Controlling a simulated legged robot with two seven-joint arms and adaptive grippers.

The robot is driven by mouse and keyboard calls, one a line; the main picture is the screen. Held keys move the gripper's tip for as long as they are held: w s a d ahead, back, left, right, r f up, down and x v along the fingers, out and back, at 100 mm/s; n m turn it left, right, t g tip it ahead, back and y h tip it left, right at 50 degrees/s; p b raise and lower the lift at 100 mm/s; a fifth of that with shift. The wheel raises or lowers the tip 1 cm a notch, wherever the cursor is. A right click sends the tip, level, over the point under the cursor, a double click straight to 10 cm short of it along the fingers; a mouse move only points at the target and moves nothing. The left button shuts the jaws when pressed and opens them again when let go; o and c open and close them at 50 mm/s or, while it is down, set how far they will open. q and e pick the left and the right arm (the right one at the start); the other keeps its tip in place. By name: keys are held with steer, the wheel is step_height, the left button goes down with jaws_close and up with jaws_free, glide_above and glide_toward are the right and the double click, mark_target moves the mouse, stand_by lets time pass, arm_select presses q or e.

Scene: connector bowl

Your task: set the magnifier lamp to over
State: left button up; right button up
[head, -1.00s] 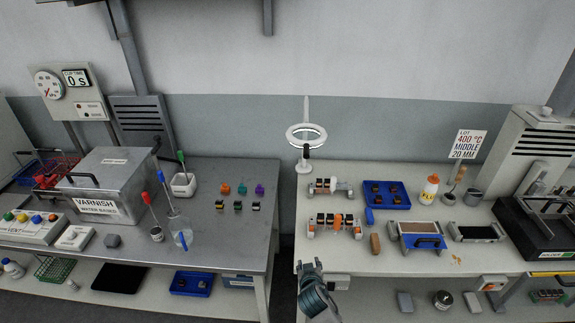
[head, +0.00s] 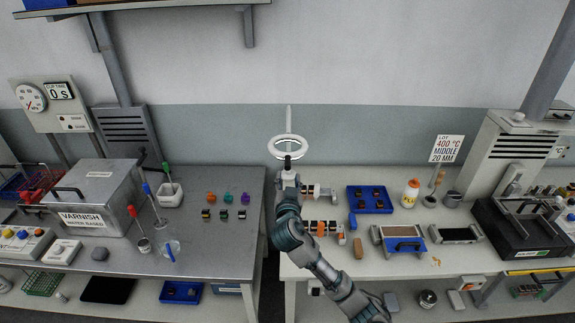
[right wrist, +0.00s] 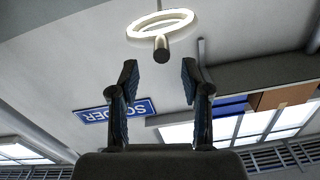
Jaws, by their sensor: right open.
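The magnifier lamp (head: 290,146) is a white ring on a stand at the left end of the right bench, by the back wall. In the right wrist view its lit ring (right wrist: 162,24) shows above the fingertips, with a dark round knob or handle (right wrist: 161,48) below the ring. My right gripper (head: 289,168) is raised just below the ring in the head view and covers the lamp's base. In the right wrist view my right gripper (right wrist: 160,80) is open and empty, with the handle beyond and between its fingertips. My left gripper is not in view.
Near my right arm are connector racks (head: 322,228), a blue tray (head: 369,199), a white bottle (head: 410,193) and a blue-and-tan box (head: 403,240). A lot sign (head: 447,149) stands behind. A gap separates this bench from the left bench with the varnish tank (head: 95,195).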

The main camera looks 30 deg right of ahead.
mark_target(288, 167)
steer(key=p+x, duration=0.1)
steer(key=x, duration=0.5)
steer(key=shift+w, duration=0.4)
steer(key=shift+c, duration=0.2)
steer(key=shift+d, duration=0.2)
jaws_close()
